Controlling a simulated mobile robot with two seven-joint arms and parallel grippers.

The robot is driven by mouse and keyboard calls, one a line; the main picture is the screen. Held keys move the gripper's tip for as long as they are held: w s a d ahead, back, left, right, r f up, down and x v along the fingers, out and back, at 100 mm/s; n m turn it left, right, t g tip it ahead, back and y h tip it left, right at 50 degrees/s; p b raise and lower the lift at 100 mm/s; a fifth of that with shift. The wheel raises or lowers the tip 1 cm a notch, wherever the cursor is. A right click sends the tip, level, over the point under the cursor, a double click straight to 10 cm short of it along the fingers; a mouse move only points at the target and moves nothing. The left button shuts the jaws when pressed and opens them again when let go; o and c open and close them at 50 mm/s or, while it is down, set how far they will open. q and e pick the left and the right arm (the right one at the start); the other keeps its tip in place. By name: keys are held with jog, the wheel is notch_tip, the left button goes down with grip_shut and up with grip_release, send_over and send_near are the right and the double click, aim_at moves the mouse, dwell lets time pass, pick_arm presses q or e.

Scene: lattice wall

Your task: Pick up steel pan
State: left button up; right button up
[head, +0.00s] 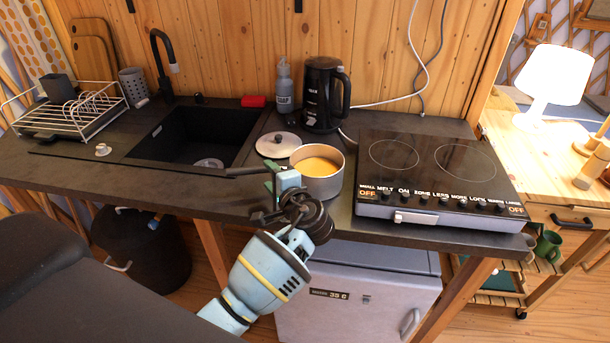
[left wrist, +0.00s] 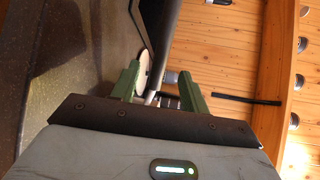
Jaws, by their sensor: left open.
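The steel pan (head: 322,188) stands on the dark counter, left of the cooktop, with yellow contents inside. Its dark handle (head: 245,171) points left toward the sink. My left gripper (head: 272,178) is open at the handle, close to the pan's left side. Its green fingers are partly hidden by my wrist, and I cannot tell whether they touch the handle. My right gripper is not in view.
A round lid (head: 278,145) lies just behind the pan. A black kettle (head: 322,95) and a soap bottle (head: 284,88) stand behind it. The cooktop (head: 430,170) is to the right, with clear burners. The sink (head: 195,137) is to the left.

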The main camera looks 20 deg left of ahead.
aim_at(266, 171)
pick_arm(q)
jog(key=x, duration=0.5)
jog(key=shift+w+p, duration=0.1)
jog(key=shift+p, duration=0.2)
jog(key=shift+d+f, duration=0.1)
grip_shut()
